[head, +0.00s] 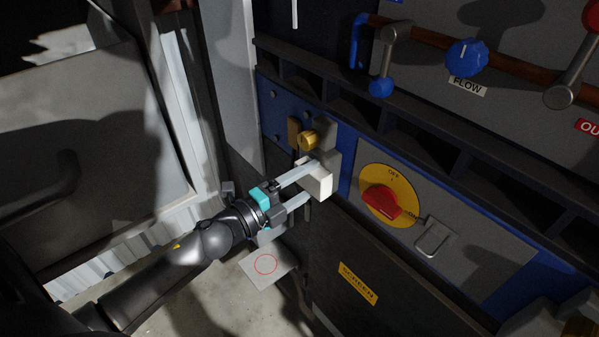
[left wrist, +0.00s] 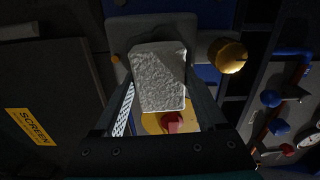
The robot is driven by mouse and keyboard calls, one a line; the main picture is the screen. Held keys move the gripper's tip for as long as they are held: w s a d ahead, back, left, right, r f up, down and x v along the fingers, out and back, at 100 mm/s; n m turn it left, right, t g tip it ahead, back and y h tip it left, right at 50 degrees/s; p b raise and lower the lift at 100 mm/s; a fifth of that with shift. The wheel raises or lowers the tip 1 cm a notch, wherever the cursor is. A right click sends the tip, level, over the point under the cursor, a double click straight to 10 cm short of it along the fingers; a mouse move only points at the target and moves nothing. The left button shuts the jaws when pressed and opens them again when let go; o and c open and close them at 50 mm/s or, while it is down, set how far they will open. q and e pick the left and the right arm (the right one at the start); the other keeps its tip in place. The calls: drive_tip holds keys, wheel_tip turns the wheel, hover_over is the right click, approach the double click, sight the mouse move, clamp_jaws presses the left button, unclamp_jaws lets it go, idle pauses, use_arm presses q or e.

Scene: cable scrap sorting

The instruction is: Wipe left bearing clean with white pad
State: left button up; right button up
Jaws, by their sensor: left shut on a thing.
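My left gripper (head: 306,183) reaches in from the left and is shut on the white pad (head: 319,181). In the left wrist view the rough white pad (left wrist: 158,76) sits between the two fingers. The left bearing is a pale grey block (head: 325,134) with a brass cap (head: 308,140) on the blue rail. In the left wrist view its grey housing (left wrist: 120,36) lies behind the pad, with the brass cap (left wrist: 229,56) to the right. The pad hides part of the housing; I cannot tell whether they touch. My right gripper is not in view.
A red switch (head: 381,201) on a yellow disc and a metal hasp (head: 433,237) sit right of the pad. A second brass-capped block (head: 535,322) is at the lower right. A plate with a red circle (head: 266,265) is below.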

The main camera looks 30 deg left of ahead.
use_arm(q)
drive_tip(key=shift+s+d+p, duration=0.2)
drive_tip(key=shift+d+p, duration=0.1)
drive_tip(key=shift+d, duration=0.35)
drive_tip(key=w+a+b, duration=0.1)
drive_tip(key=w+a, duration=0.1)
drive_tip(key=a, duration=0.5)
drive_tip(key=shift+w+b, duration=0.3)
drive_tip(key=shift+w, duration=0.05)
drive_tip(key=p+v, duration=0.1)
drive_tip(key=v, duration=0.5)
idle(0.4)
drive_tip(key=shift+s, duration=0.1)
drive_tip(key=p+v, duration=0.1)
drive_tip(key=v, duration=0.1)
drive_tip(key=shift+s+a, duration=0.2)
drive_tip(key=shift+s, duration=0.15)
